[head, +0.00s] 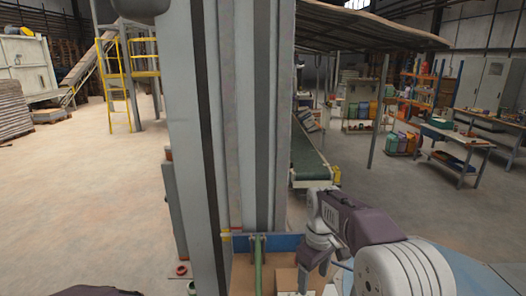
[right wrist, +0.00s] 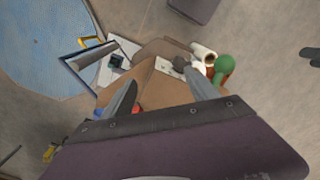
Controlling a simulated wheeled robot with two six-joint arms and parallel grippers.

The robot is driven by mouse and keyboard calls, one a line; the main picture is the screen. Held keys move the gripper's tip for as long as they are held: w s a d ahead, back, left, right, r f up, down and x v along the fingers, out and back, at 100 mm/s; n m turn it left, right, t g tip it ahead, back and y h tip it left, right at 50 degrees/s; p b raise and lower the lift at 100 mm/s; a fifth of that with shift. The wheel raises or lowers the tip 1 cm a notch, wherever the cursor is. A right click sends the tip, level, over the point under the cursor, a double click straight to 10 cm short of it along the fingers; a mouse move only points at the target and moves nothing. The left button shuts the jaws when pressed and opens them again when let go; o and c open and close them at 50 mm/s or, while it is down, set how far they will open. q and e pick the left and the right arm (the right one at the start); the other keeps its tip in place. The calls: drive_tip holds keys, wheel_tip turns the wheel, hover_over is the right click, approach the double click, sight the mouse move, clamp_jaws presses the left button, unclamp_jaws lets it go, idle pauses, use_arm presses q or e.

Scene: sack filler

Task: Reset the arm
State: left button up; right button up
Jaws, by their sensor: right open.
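My right arm comes in from the lower right in the head view and bends down at its wrist. My right gripper (head: 306,282) points downward beside the tall grey column, near the bottom edge. In the right wrist view the right gripper (right wrist: 161,92) shows two grey fingers spread apart, with nothing held between them. Below the fingers is a brown cardboard-like surface (right wrist: 150,76); the gap to it cannot be told. My left gripper is not in view.
A green bottle-like thing (right wrist: 224,66) and a white roll (right wrist: 204,52) lie near the fingers. A conveyor (head: 308,160) runs behind the column. A workbench (head: 455,143) stands at right. Open floor (head: 90,190) lies at left.

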drive_tip(key=s+d+f+m+b, duration=0.2)
drive_tip(key=s+f+m+b, duration=0.2)
drive_tip(key=f, duration=0.7)
drive_tip(key=s+d+f+m+t+b, duration=0.1)
drive_tip(key=s+f+m+b, duration=0.3)
drive_tip(key=s+f+b, duration=0.4)
drive_tip(key=shift+s+d+f, duration=0.6)
drive_tip(key=shift+s+f, duration=1.4)
drive_tip(key=shift+s, duration=0.7)
